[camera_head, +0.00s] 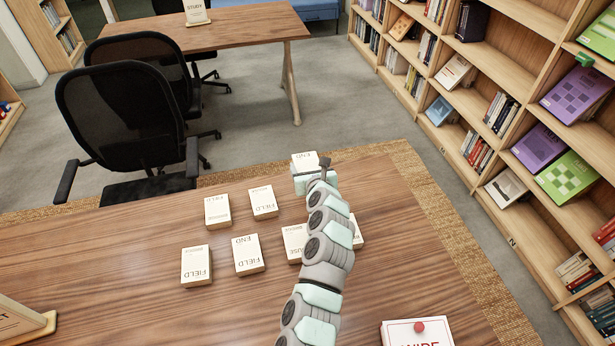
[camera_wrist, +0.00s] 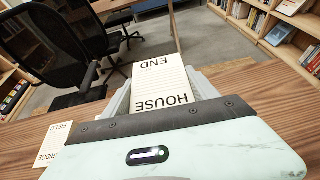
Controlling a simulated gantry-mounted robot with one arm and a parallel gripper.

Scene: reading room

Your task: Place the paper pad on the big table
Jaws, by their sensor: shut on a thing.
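My gripper (camera_head: 312,170) is shut on a cream paper pad (camera_head: 304,159) near the far edge of the near wooden table (camera_head: 110,285). In the wrist view, the pad (camera_wrist: 161,84) stands out between the fingers, with "END" and "HOUSE" printed on it. Whether it touches the tabletop is hard to tell. Several similar cream pads lie on the table left of my arm, such as one marked "FIELD" (camera_head: 196,267); another is partly hidden behind my arm. A second wooden table (camera_head: 225,30) stands further back with a "STUDY" sign (camera_head: 196,12).
Black mesh chairs (camera_head: 120,115) stand between the tables. Bookshelves (camera_head: 510,75) run along the right. A sign (camera_head: 20,318) stands at the near table's left, and a white box with a red knob (camera_head: 418,330) at its front right. The back table's right half is clear.

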